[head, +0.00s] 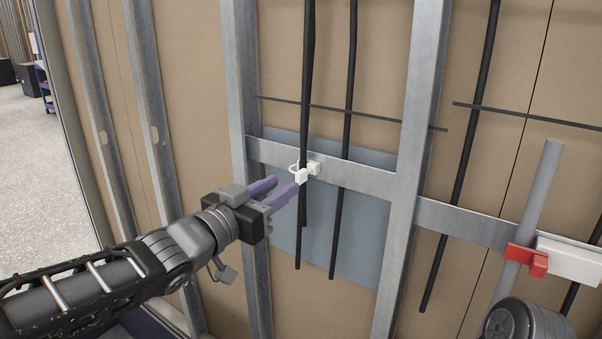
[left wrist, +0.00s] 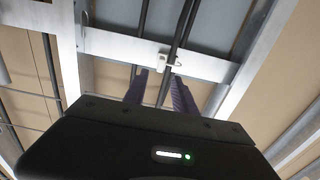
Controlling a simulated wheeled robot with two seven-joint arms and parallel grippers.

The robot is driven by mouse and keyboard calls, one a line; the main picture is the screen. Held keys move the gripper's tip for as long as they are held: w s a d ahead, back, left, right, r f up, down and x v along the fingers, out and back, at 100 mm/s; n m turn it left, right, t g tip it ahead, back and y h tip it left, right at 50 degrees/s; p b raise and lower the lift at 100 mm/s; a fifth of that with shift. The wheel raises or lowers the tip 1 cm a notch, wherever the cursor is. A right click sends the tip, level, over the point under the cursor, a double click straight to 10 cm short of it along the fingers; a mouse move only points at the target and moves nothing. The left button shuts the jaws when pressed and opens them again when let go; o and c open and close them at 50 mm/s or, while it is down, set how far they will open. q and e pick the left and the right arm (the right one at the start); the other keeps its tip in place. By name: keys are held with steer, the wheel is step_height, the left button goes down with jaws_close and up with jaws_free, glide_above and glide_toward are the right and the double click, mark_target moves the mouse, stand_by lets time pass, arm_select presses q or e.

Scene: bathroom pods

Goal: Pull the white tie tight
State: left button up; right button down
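The white tie (head: 301,176) is a small loop with a block-like head, at a black cable (head: 305,110) in front of the metal cross rail (head: 362,179). A white piece (head: 314,168) sits just behind it on the rail. My left gripper (head: 288,182) has two purple fingers spread apart, with nothing visibly held. The lower finger's tip is close by the tie's head; I cannot tell whether they touch. In the left wrist view the tie (left wrist: 166,66) shows just past the fingertips (left wrist: 158,75). How tight the loop sits is unclear. My right gripper is not seen.
Vertical metal studs (head: 411,150) stand on both sides of the cable. A second black cable (head: 345,140) hangs just right of it. A thin dark rod (head: 350,114) crosses above. A grey pipe (head: 536,190) with a red clamp (head: 526,260) stands at the right.

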mark_target(297, 177)
arm_select(q)
steer(key=shift+p+x, duration=0.55)
steer(key=shift+x, duration=3.45)
jaws_close()
